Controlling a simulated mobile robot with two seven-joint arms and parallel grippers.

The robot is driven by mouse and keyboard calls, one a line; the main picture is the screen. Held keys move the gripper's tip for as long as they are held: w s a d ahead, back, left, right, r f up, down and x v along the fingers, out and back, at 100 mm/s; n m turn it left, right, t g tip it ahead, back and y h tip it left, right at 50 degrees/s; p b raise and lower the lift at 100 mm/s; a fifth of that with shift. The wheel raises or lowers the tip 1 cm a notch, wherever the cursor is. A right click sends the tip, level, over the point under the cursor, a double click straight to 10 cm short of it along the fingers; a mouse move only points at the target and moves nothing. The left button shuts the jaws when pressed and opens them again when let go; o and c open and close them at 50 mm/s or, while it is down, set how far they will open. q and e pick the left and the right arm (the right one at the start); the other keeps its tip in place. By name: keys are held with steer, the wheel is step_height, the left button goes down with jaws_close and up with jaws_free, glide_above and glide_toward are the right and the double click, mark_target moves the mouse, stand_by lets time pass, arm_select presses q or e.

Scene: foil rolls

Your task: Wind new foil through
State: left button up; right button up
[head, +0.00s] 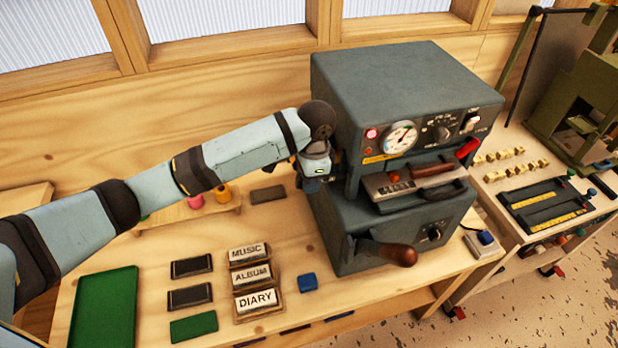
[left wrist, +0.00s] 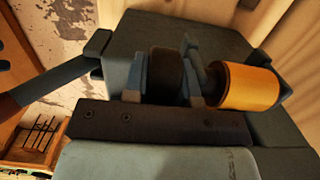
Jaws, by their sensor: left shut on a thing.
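The grey foil machine (head: 405,110) stands at the back of the bench, with a lit red lamp and a dial on its front. My left gripper (head: 318,172) is at the machine's left side. In the left wrist view, my left gripper (left wrist: 165,85) is shut on a dark round knob (left wrist: 166,70) between its two fingers. A gold-orange foil roll (left wrist: 248,87) sits on the machine right beside the fingers, outside the grip. Pink (head: 195,201) and orange (head: 222,194) rolls stand on a wooden rack (head: 180,220). My right gripper is not in view.
Type blocks reading MUSIC, ALBUM and DIARY (head: 257,300), a blue block (head: 308,282) and a green tray (head: 103,310) lie on the bench. A brown-handled lever (head: 400,255) sticks out in front. A second bench (head: 540,190) stands right.

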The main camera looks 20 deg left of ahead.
arm_select(q)
steer(key=shift+g+y, duration=0.3)
steer(key=shift+y, duration=0.1)
steer(key=o, duration=0.9)
steer(key=r, duration=0.4)
steer(key=w+d+r, duration=0.1)
steer(key=r, duration=0.4)
steer(key=d+r, duration=0.1)
steer(key=r, duration=0.3)
steer(key=shift+w+r, duration=0.15)
steer(key=shift+r, duration=0.1)
